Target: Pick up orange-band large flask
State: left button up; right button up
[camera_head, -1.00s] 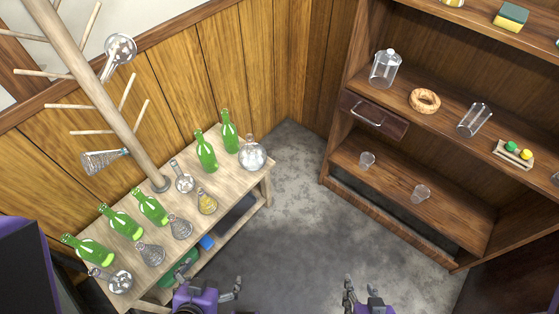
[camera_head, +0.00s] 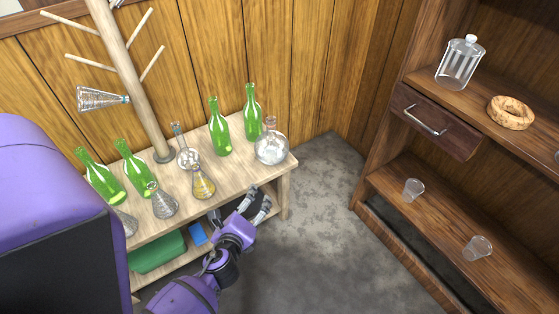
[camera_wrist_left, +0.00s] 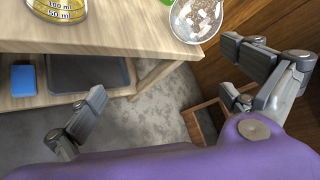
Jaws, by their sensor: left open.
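A large round clear flask (camera_head: 271,149) stands at the right end of the wooden table, next to a green bottle. Its neck looks reddish-brown at the top; I cannot clearly make out an orange band. In the left wrist view the round flask (camera_wrist_left: 198,18) shows at the top edge, cut off, with whitish bits visible in it. My left gripper (camera_head: 257,203) is open and empty, in front of the table's right end and below the flask, apart from it. In the left wrist view its two fingers (camera_wrist_left: 168,92) are spread wide. My right gripper is not in view.
Green bottles (camera_head: 219,127) and small flasks, one with yellow liquid (camera_head: 203,184), crowd the table (camera_head: 240,178). A wooden peg rack (camera_head: 135,85) rises behind. The lower shelf holds a green box (camera_head: 158,253) and a blue block (camera_head: 197,235). A brown shelf unit (camera_head: 386,180) stands right.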

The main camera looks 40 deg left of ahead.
aim_at(271, 161)
pick_arm(q)
jog(key=w+a+m+t+y+b, duration=0.1)
jog(key=w+m+b, duration=0.2)
jog(key=w, duration=0.3)
jog(key=w+a+f+m+t+y+b, duration=0.1)
jog(key=w+m+b, duration=0.2)
jog(key=w+b, duration=0.2)
jog(key=w+a+f+m+t+y+b, duration=0.1)
jog(key=w+m+y+b, duration=0.1)
jog(key=w+m+b, duration=0.2)
jog(key=shift+w+a, duration=0.2)
jog(key=shift+w, duration=0.5)
jog(key=shift+w+a, duration=0.2)
jog(key=shift+w, duration=0.45)
jog(key=shift+w+a+r+m, duration=0.1)
jog(key=shift+w+r+m, duration=0.1)
jog(key=shift+w+m, duration=0.15)
jog(key=x, duration=0.2)
jog(key=b+x, duration=0.1)
jog(key=x, duration=0.4)
jog(key=shift+w+r+b, duration=0.1)
jog(key=shift+r+b, duration=0.25)
jog(key=shift+w+a, duration=0.15)
jog(key=shift+w, duration=0.1)
jog(key=shift+r, duration=0.1)
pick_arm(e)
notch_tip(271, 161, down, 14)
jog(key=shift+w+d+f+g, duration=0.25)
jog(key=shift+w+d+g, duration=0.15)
